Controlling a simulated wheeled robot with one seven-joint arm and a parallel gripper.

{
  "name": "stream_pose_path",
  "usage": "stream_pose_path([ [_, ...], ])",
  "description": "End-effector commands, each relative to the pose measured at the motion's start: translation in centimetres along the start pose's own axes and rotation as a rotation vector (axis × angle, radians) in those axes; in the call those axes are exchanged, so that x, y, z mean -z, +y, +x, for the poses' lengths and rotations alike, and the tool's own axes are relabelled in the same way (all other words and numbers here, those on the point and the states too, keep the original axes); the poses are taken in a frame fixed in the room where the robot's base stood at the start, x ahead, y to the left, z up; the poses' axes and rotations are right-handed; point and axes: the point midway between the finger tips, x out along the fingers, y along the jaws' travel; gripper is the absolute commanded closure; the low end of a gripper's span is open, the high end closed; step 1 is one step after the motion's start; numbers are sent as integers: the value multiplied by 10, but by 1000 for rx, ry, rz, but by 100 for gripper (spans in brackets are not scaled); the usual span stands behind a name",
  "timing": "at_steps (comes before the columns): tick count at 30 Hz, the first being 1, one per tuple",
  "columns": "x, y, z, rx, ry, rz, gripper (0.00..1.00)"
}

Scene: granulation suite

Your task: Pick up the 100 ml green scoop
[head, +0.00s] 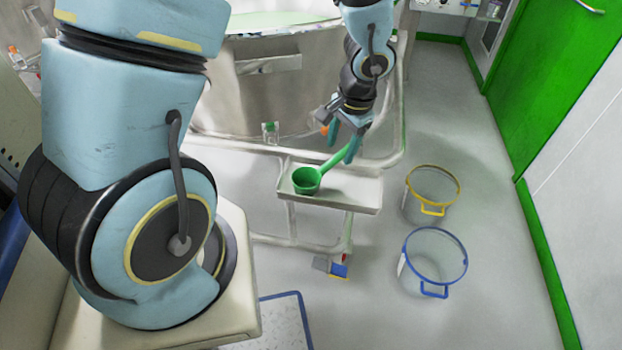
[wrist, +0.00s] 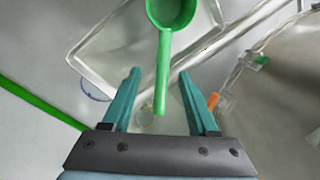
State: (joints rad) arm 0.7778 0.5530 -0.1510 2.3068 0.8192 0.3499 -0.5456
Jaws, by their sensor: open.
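The green scoop (head: 307,180) lies on a small pale shelf (head: 357,190) fixed to a metal frame. Its bowl is at the shelf's left and its handle points up and right toward my gripper (head: 344,145). In the wrist view the scoop (wrist: 163,60) has its bowl at the top, and its handle runs down between my two teal fingertips. My gripper (wrist: 157,85) is open, with a finger on each side of the handle end and visible gaps between. I cannot tell how far the fingers are above the handle. No volume marking is readable.
A clear bucket with a yellow rim (head: 432,190) and one with a blue rim (head: 434,262) stand on the floor right of the shelf. A large metal vessel (head: 260,90) stands behind the frame's rails. A green door (head: 553,80) is at the right.

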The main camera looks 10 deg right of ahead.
Motion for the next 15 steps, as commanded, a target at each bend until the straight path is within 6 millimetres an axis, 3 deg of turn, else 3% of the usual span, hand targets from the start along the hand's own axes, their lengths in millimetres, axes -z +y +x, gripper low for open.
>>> stream_pose_path([
  [15,1,-5,54,0,-1,1,40],
])
